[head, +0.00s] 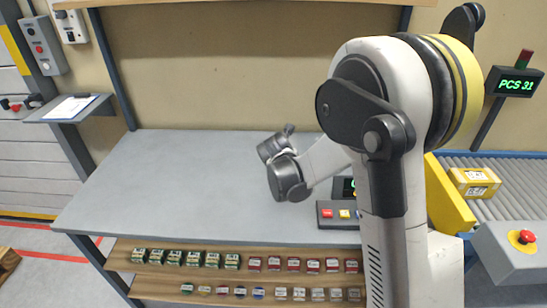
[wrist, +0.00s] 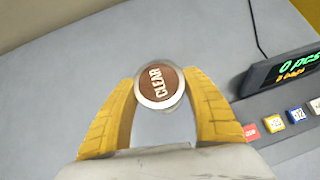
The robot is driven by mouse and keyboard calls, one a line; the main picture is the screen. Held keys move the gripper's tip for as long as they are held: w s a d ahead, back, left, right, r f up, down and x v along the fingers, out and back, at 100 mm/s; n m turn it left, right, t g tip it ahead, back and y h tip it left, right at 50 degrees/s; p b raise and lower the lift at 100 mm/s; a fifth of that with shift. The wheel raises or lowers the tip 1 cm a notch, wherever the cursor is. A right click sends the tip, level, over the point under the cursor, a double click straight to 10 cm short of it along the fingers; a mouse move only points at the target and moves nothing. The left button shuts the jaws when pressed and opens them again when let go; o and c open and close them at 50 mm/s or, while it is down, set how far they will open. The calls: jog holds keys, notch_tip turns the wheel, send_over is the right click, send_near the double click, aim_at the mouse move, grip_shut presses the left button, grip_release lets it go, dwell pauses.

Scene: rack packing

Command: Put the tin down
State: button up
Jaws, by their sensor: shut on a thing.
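The tin (wrist: 158,86) is small and round, with a brown lid marked "CLEAR" and a pale metal rim. It shows in the wrist view, between the two yellow fingertips of my gripper (wrist: 160,80). My gripper is shut on it. The grey worktop (wrist: 60,90) lies behind and below the tin. The gap between the tin and the worktop cannot be told. In the head view my arm reaches over the grey worktop (head: 190,185), and neither the fingers nor the tin can be made out there.
A counter display (wrist: 285,72) and a box with coloured buttons (head: 327,213) stand on the worktop at right. The worktop's left part is clear. Shelves below its front edge hold rows of small packs (head: 185,259) and tins (head: 258,293). A conveyor (head: 515,170) carries a yellow box (head: 474,182).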

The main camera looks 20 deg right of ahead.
jog(key=shift+s+d+r, duration=0.3)
jog(key=shift+s+r, duration=0.15)
jog(key=shift+s, duration=0.1)
jog(key=s+a+r+n, duration=0.1)
jog(key=s+a+r, duration=0.2)
jog(key=s+r, duration=0.2)
jog(key=s+a+r+n+y, duration=0.1)
jog(key=s+a+r, duration=0.1)
jog(key=s+r, duration=0.3)
jog(key=shift+s+a+r+t, duration=0.3)
jog(key=shift+s+a, duration=0.1)
jog(key=shift+s, duration=0.15)
